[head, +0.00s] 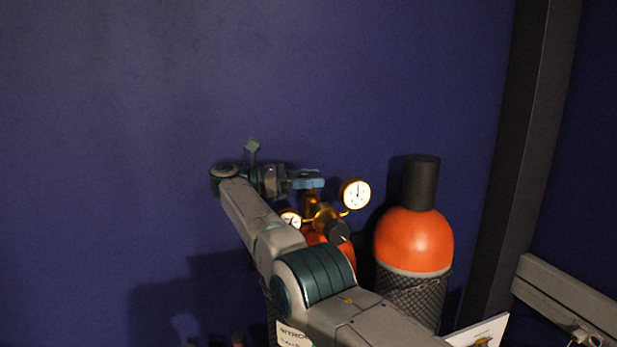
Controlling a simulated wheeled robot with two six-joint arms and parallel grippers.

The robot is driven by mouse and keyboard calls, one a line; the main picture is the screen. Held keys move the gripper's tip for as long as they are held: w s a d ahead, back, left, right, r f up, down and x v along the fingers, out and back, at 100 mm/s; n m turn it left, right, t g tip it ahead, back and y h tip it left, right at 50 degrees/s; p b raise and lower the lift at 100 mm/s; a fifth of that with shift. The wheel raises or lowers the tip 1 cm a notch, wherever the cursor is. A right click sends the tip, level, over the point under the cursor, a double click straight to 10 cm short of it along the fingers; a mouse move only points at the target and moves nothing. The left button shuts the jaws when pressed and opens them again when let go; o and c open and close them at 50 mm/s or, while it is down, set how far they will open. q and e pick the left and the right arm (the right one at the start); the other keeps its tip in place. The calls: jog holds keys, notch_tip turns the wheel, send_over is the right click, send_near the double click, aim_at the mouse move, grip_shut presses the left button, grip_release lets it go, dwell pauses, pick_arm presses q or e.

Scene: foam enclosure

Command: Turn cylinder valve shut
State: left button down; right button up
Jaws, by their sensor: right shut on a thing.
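An orange cylinder (342,252) stands mostly behind my right arm. Its brass valve and regulator (325,217) carry two round white gauges, one (356,194) at the right and one (290,220) partly covered by my arm. A black knob (338,232) sits on the front of the regulator. My right gripper (309,181) reaches in from the left side at the top of the brass valve. Its blue fingers are shut on the valve top, which they hide. How far the valve is turned cannot be told. My left gripper is out of view.
A second orange cylinder (414,238) with a black cap and mesh sleeve stands close at the right. A dark post (527,150) rises beyond it. A white card (480,332) is at the lower right. The blue wall behind is bare, with free room above and left.

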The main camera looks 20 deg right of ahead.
jog(key=shift+f, duration=0.25)
jog(key=o, duration=0.8)
jog(key=shift+o, duration=0.8)
jog(key=shift+s+d+r, duration=0.1)
jog(key=shift+d, duration=0.15)
